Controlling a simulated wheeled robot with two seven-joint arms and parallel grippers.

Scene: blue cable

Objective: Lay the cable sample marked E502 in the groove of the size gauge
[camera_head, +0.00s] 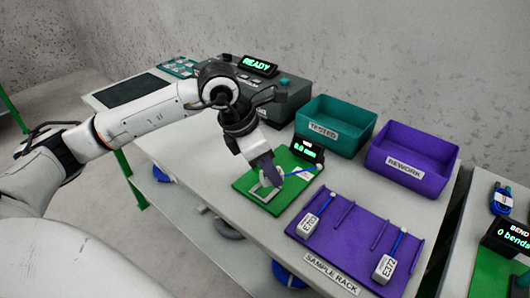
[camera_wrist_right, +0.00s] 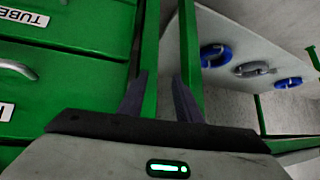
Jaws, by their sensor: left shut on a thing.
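My left gripper (camera_head: 272,177) is shut on a blue cable sample (camera_head: 301,171) just above the green size gauge (camera_head: 244,183). The cable's blue end sticks out to the right of the fingers, towards the gauge's display (camera_head: 308,149), which reads about 0.0 mm. A grey block (camera_head: 263,194) sits on the gauge beside the fingertips. The fingers hide the groove and the held part of the cable, so I cannot tell whether they touch, and I cannot read the mark. My right gripper (camera_wrist_right: 160,97) is open and empty in the right wrist view.
The purple sample rack (camera_head: 334,248) holds two other tagged cables (camera_head: 308,225) (camera_head: 385,266). Teal (camera_head: 335,124) and purple (camera_head: 410,160) bins stand behind. A tester reading READY (camera_head: 258,66) is at the back.

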